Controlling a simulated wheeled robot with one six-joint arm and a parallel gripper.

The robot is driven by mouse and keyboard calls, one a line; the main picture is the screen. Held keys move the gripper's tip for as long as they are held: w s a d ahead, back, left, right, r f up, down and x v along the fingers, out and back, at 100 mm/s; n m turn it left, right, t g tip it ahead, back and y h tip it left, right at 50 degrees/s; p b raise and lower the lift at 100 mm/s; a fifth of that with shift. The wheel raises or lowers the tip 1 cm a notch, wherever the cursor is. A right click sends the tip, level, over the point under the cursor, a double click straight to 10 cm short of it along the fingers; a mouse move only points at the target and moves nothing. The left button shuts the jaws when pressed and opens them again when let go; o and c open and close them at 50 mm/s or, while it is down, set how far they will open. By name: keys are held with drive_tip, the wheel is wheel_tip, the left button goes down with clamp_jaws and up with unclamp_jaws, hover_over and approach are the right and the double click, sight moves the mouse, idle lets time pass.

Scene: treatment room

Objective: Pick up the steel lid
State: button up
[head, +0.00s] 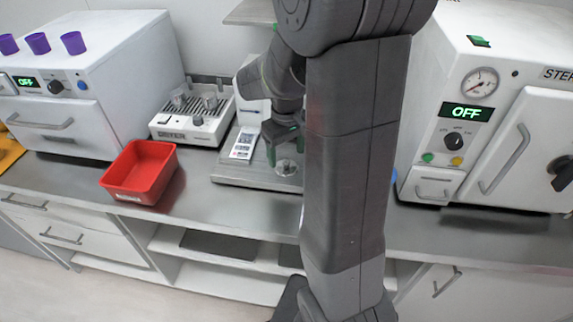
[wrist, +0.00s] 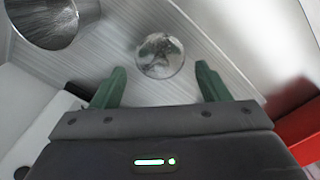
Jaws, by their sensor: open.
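The steel lid (wrist: 160,55) looks like a small round shiny disc on a brushed metal surface in the wrist view. It also shows in the head view (head: 287,168), just below my gripper (head: 285,149). My gripper (wrist: 160,78) is open, with one green finger on either side of the near side of the lid in the wrist view. Nothing is held between the fingers. The lid appears apart from both fingers; the exact height gap is hard to tell.
A larger round steel vessel (wrist: 45,15) is at upper left in the wrist view. A red bin (head: 140,172), a dryer unit (head: 192,115) and a white panel with a display (head: 243,146) stand to the left. A steriliser (head: 490,110) stands right. My arm hides the middle counter.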

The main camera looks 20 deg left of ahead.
sight(287, 161)
drive_tip(key=shift+f, duration=1.55)
drive_tip(key=shift+c, duration=0.4)
drive_tip(key=c, duration=1.2)
